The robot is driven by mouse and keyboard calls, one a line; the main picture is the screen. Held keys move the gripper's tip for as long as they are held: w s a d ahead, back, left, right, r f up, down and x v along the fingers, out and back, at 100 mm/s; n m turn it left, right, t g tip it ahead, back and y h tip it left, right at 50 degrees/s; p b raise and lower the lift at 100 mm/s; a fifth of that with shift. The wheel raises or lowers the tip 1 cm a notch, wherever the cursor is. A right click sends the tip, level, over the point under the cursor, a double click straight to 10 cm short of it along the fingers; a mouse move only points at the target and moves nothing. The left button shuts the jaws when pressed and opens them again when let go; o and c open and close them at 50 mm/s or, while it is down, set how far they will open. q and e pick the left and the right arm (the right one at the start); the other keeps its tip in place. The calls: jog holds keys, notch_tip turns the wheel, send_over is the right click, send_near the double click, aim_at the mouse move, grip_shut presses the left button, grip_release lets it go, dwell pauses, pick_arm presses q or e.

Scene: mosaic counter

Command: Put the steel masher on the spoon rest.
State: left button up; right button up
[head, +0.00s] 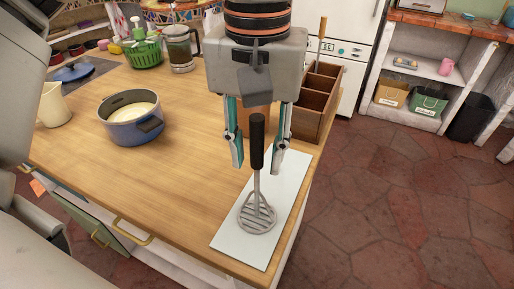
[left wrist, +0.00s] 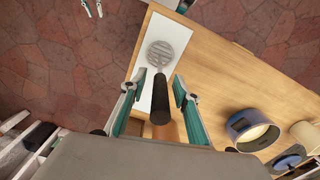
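The steel masher (head: 257,213) has a black handle and a slotted steel head. Its head is over a flat white slab (head: 228,232) on the counter, perhaps the spoon rest. The handle points up in the head view. My left gripper (head: 258,160) is open, its fingers on either side of the handle with gaps. In the left wrist view the masher (left wrist: 160,55) also shows with its handle between the open left fingers (left wrist: 157,90) and its head over the white slab (left wrist: 144,80). My right gripper (left wrist: 92,8) shows at the top edge there, fingers apart over the floor.
A blue pot (head: 118,129), a cream jug (head: 53,105), a green basket (head: 144,53) and a glass press (head: 181,48) stand on the counter. A wooden divided box (head: 316,100) is behind the left gripper. The counter's middle is clear.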

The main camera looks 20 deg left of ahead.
aim_at(257, 111)
pick_arm(q)
jog(key=shift+r, duration=0.1)
